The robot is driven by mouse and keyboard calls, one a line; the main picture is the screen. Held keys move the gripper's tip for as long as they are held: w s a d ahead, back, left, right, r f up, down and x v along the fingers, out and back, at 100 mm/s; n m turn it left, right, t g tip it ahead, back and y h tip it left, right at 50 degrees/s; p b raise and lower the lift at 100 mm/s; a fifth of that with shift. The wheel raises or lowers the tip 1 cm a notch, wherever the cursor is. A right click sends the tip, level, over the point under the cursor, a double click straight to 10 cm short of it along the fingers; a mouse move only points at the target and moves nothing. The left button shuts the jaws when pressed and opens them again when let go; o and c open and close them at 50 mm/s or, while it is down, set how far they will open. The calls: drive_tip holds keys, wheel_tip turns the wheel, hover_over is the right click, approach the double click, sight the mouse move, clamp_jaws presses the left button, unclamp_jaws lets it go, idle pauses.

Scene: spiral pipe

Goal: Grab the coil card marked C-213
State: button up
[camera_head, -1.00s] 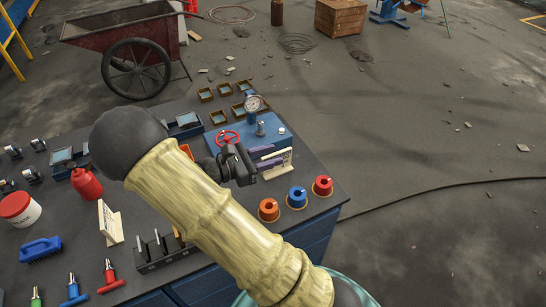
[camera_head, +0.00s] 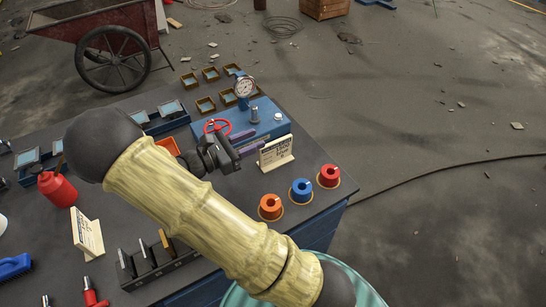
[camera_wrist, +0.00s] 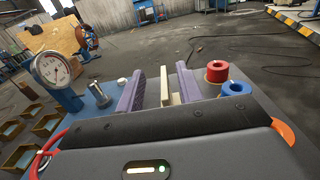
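A small white card (camera_head: 276,152) with dark printing stands upright in a pale base on the dark bench, in front of a blue gauge unit; its print is too small to read. A second white card (camera_head: 87,234) stands at the left front, its marking also unreadable. My gripper (camera_head: 250,142) is level, with purple fingers pointing right, just left of the first card. In the wrist view the fingers (camera_wrist: 160,88) are apart, and the pale edge of a card (camera_wrist: 166,86) shows in the gap, with no contact visible.
Orange (camera_head: 270,206), blue (camera_head: 301,190) and red (camera_head: 329,175) coils stand at the bench's right edge. The blue unit (camera_head: 265,122) carries a gauge (camera_head: 244,87) and a red handwheel (camera_head: 217,127) close to my gripper. A dark slotted rack (camera_head: 150,262) is at the front.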

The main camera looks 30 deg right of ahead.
sight(260, 167)
drive_tip(key=shift+w+f+b, duration=0.25)
drive_tip(key=shift+f+b, duration=0.1)
drive_tip(key=shift+f, duration=0.4)
drive_tip(key=shift+r, duration=0.1)
wheel_tip(260, 167, down, 8)
drive_tip(key=shift+r, duration=0.2)
drive_tip(key=shift+d+f, duration=0.15)
drive_tip(key=shift+d, duration=0.55)
drive_tip(key=shift+d+f, duration=0.15)
drive_tip(key=shift+d, duration=0.5)
drive_tip(key=shift+a, duration=0.1)
